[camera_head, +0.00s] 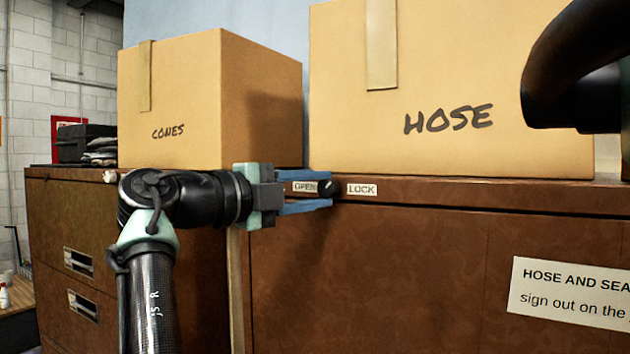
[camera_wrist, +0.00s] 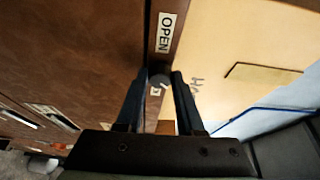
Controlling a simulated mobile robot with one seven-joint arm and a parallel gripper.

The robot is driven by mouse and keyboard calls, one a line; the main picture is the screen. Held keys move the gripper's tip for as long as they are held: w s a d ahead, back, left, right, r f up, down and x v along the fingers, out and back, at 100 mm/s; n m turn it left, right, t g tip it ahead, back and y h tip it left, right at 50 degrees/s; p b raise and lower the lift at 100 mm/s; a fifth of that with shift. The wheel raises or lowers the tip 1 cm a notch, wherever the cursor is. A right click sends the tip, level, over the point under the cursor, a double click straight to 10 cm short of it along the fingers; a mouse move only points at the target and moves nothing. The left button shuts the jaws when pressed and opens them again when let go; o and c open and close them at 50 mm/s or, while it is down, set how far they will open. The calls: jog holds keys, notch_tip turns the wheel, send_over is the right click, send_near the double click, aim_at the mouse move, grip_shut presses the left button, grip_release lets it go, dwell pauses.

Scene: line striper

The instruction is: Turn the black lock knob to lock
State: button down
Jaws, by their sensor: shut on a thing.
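The black lock knob (camera_head: 327,188) sits on the front top edge of the brown metal cabinet, between a white OPEN label (camera_head: 304,187) on its left and a white LOCK label (camera_head: 362,189) on its right. My gripper (camera_head: 331,190) reaches in from the left, with one blue finger above and one below the knob, shut on it. The wrist view also shows the knob (camera_wrist: 160,80) between the fingertips, with a pale mark on its face. The OPEN label (camera_wrist: 166,33) is clear there; the LOCK label is mostly hidden. The knob's exact angle is hard to tell.
A CONES box (camera_head: 180,110) and a larger HOSE box (camera_head: 450,100) stand on the cabinet tops, close behind the knob. A brown drawer cabinet (camera_head: 85,235) is at left. A paper sign (camera_head: 570,290) is on the cabinet front. A dark curved shape fills the upper right.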

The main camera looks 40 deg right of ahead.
jog(key=shift+m, duration=0.3)
jog(key=c, duration=0.5)
grip_release()
jog(key=a+b, duration=0.5)
jog(key=a, duration=0.8)
